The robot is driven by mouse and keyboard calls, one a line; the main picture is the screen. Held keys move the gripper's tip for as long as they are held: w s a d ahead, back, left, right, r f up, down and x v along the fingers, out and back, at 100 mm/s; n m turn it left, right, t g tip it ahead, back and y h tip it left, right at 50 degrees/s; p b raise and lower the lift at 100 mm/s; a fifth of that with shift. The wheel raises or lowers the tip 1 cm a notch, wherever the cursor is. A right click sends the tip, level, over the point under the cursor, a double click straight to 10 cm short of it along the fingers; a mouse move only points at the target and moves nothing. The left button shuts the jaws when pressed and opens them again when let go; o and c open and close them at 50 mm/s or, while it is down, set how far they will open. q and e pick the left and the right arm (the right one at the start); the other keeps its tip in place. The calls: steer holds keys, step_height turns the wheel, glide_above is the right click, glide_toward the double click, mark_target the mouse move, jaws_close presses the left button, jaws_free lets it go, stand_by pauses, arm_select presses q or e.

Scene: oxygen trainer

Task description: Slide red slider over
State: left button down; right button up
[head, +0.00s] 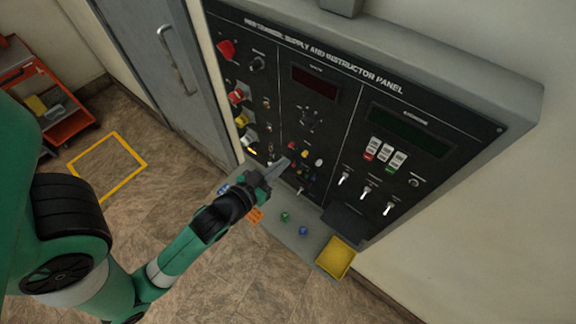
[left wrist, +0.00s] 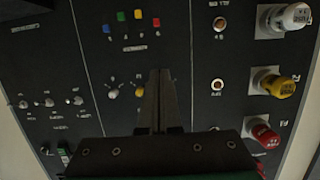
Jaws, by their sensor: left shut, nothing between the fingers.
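No part is clearly readable as a red slider. The nearest match is a small white piece with a red lower end (head: 369,156), in a row of three such pieces on the right section of the black panel (head: 345,100). My left gripper (head: 284,163) is shut and empty, its fingers pointing at the lower middle section of the panel, left of that row. Whether the tips touch the panel cannot be told.
A shelf (head: 290,231) below the panel holds small green (head: 284,216) and blue (head: 303,230) pieces and a yellow tray (head: 336,258). Fuse holders, including a red one (left wrist: 264,134), stick out beside my gripper. A grey door (head: 165,60) stands left; a red cart (head: 50,95) is farther left.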

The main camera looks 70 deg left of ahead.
mark_target(295, 161)
arm_select(q)
steer(key=x, duration=0.3)
steer(key=shift+w+a+f, duration=0.2)
step_height(295, 161, down, 3)
steer(key=shift+s+d+r+b, duration=0.1)
steer(key=shift+s+b, duration=0.05)
steer(key=shift+b, duration=0.5)
steer(key=shift+f, duration=0.4)
